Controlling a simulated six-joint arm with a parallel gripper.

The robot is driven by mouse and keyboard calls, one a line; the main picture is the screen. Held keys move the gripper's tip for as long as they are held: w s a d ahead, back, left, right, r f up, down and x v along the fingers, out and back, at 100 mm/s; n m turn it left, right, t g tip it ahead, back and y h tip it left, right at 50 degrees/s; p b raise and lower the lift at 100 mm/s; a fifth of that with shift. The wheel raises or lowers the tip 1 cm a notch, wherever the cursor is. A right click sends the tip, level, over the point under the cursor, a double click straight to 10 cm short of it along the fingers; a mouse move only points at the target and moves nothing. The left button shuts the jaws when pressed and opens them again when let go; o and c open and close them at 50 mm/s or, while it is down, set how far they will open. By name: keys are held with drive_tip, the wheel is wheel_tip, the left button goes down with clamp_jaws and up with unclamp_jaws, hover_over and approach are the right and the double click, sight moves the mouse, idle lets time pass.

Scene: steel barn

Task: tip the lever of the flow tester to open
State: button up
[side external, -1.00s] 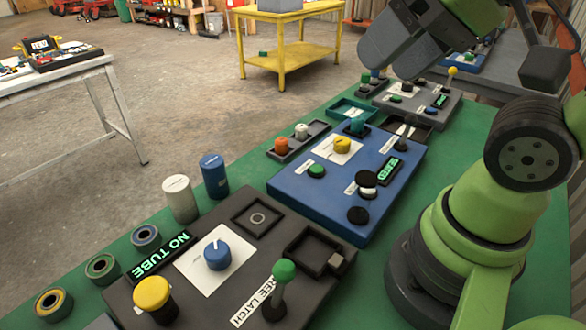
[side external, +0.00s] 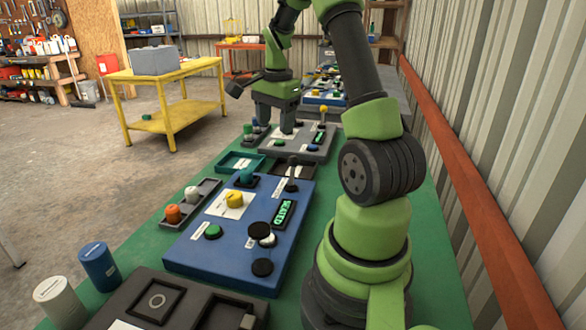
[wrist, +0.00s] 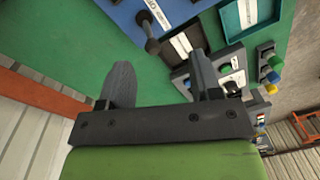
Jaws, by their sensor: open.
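A grey panel (side external: 312,151) lies at the far end of the green bench, with a lever topped by a yellow ball (side external: 323,109) at its right back side. I cannot read which panel is the flow tester. My gripper (side external: 275,126) points down over this grey panel, left of the yellow-ball lever and apart from it. In the wrist view my gripper (wrist: 160,78) has its two fingers spread, with nothing between them. The grey panel (wrist: 238,56) is partly hidden behind the right finger there.
A blue panel (side external: 190,243) with a lit "SEATED" display and a black-knobbed lever lies nearer. A dark panel (side external: 118,307) is at the front. A teal tray (side external: 232,164) and a dark tray (side external: 307,171) sit between blue and grey panels. A corrugated wall (side external: 500,120) stands right.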

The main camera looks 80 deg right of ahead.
sight(293, 167)
drive_tip(key=s+d+f+m, duration=0.1)
drive_tip(key=s+d+f, duration=0.1)
drive_tip(key=f, duration=0.1)
drive_tip(key=s+d+f+m, duration=0.1)
drive_tip(key=d, duration=0.1)
drive_tip(key=shift+f+m+g, duration=0.15)
drive_tip(key=shift+m+g, duration=0.15)
wheel_tip(293, 167, down, 10)
drive_tip(key=shift+r, duration=0.1)
